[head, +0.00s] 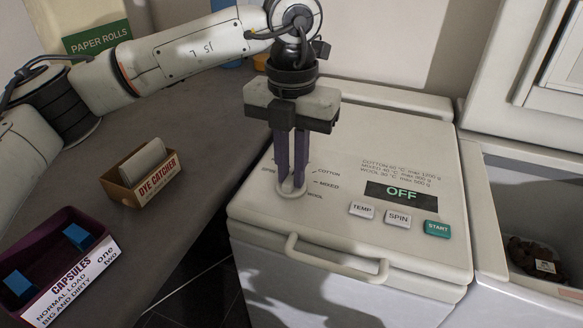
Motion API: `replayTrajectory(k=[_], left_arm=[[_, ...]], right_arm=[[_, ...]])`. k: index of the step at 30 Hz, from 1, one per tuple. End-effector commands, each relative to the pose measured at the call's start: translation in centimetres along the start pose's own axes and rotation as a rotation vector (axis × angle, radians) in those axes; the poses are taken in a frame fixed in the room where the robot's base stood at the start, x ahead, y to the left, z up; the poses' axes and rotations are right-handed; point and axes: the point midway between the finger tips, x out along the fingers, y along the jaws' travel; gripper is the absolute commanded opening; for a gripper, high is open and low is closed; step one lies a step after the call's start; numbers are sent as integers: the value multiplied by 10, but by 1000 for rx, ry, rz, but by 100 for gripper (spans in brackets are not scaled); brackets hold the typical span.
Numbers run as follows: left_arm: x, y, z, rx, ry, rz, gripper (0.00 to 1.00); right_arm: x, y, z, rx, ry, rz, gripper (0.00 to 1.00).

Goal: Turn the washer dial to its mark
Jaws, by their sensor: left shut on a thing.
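The washer (345,225) is a white toploader with a flat top panel. Its dial (292,191) is a small pale disc with a raised grip, near the panel's left front. Printed labels stand around the dial, with COTTON, MIXED and WOOL readable on its right. My left gripper (291,182) points straight down from above, its purple fingers shut on the dial's grip. The fingers hide part of the dial, and I cannot tell which mark it points at. The display (401,196) reads OFF. My right gripper is not in view.
TEMP (362,210), SPIN (398,219) and START (438,229) buttons lie right of the dial. A handle (334,259) sticks out in front. A DYE CATCHER box (146,186) and a CAPSULES box (95,268) stand on the grey counter. An open machine (520,215) is at right.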

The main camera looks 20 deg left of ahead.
Motion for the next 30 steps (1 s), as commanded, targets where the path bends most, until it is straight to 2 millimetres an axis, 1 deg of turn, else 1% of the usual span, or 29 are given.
replayTrajectory(k=[6, 18, 19, 21, 22, 30], left_arm=[[0, 0, 0, -36, -1, -1, 0], [0, 0, 0, -41, -2, -1, 0], [0, 0, 0, -41, -2, -1, 17], [0, 0, 0, -41, -2, -1, 28], [0, 0, 0, -41, -2, -1, 32], [-1, 0, 0, -40, -1, 0, 32]], right_arm=[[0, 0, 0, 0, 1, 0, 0], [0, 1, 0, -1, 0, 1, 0], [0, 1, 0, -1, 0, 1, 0], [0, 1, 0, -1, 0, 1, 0], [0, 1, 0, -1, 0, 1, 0], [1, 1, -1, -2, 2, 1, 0]])
